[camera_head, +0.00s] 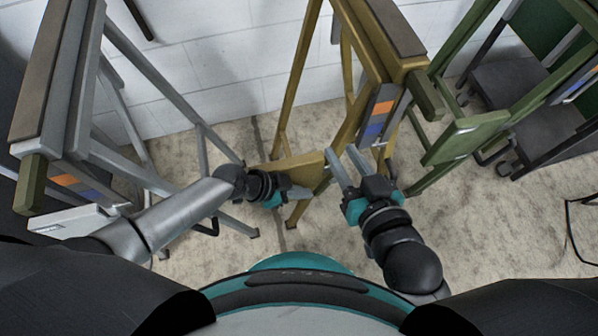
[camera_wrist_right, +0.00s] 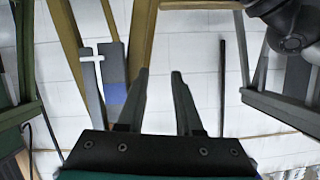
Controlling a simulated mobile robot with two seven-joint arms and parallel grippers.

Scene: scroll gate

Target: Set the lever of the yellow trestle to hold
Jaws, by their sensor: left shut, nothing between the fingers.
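The yellow trestle (camera_head: 300,80) stands in the middle of the head view. Its upright panel (camera_head: 378,115) has an orange patch above a blue one, with a grey strip beside it. In the right wrist view a panel with a blue patch (camera_wrist_right: 116,93) stands left of the fingers, beside a grey bar with a pale crosspiece (camera_wrist_right: 92,58). I cannot tell the lever's setting. My right gripper (camera_head: 343,160) is open and empty, below the panel and apart from it; its fingers also show in the wrist view (camera_wrist_right: 160,78). My left gripper (camera_head: 305,192) is shut and empty, close to the trestle's yellow ledge (camera_head: 293,166).
A grey trestle (camera_head: 62,90) stands at left with a similar orange and blue panel and a pale ledge (camera_head: 80,220). A green trestle (camera_head: 465,135) stands close on the right, before a dark cart (camera_head: 520,100). A white block wall is behind. The floor at lower right is clear except for a cable.

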